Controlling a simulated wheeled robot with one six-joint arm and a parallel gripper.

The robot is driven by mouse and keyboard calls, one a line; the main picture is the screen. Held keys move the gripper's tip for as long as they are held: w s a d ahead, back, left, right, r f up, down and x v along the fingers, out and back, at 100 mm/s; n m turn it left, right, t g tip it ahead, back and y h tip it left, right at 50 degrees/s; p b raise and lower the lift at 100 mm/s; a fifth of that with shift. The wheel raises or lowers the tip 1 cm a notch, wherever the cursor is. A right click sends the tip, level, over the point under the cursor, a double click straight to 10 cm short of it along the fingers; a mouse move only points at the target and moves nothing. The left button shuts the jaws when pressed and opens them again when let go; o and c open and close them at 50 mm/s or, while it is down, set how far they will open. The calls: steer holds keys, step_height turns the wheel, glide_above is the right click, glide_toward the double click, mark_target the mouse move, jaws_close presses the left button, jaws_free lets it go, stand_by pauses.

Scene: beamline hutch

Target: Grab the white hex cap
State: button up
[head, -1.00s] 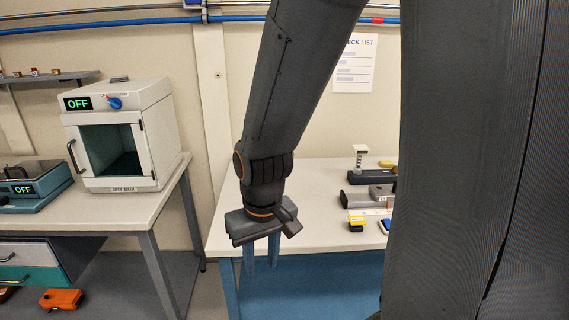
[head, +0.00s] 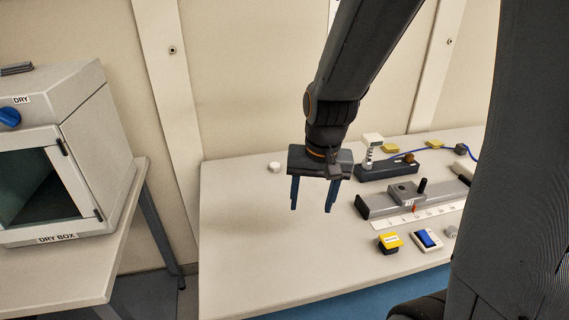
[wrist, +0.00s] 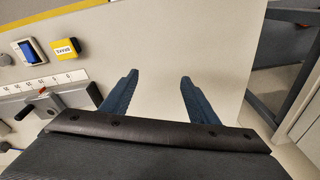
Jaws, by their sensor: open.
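A small white cap-like piece (head: 274,167) lies alone near the back left of the table in the head view. It is too small there to count its sides. A second small, greyish-white piece (head: 452,232) stands right of the blue switch and also shows at the left edge of the wrist view (wrist: 5,59). I cannot tell for certain which is hex-shaped. My gripper (head: 311,209) is open and points down over the table, right of the white piece and apart from it. In the wrist view the space between its fingers (wrist: 160,76) is empty.
A grey rail (head: 385,204) with a numbered scale, a yellow box (head: 390,243) and a blue switch (head: 428,239) stand to the right. A white-topped post (head: 373,140) rises behind my gripper. The table's left part is clear. A dry box (head: 50,170) stands left.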

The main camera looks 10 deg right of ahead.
steer(key=w+f+m+y+b, duration=0.1)
steer(key=w+f+m, duration=0.2)
steer(key=w+m, duration=1.35)
steer(key=m+t+y+b, duration=0.1)
steer(key=m+t+y, duration=0.1)
steer(key=m, duration=0.7)
glide_toward(275, 164)
steer(key=a+f, duration=0.1)
steer(key=shift+n, duration=0.25)
steer(key=shift+d+p+x, duration=0.15)
steer(key=shift+p+x, duration=0.45)
steer(key=shift+x, duration=1.1)
steer(key=shift+d+p+x, duration=0.15)
steer(key=shift+p+x, duration=0.4)
steer(key=shift+x, duration=1.2)
steer(key=shift+c, duration=0.4)
steer(key=c, duration=1)
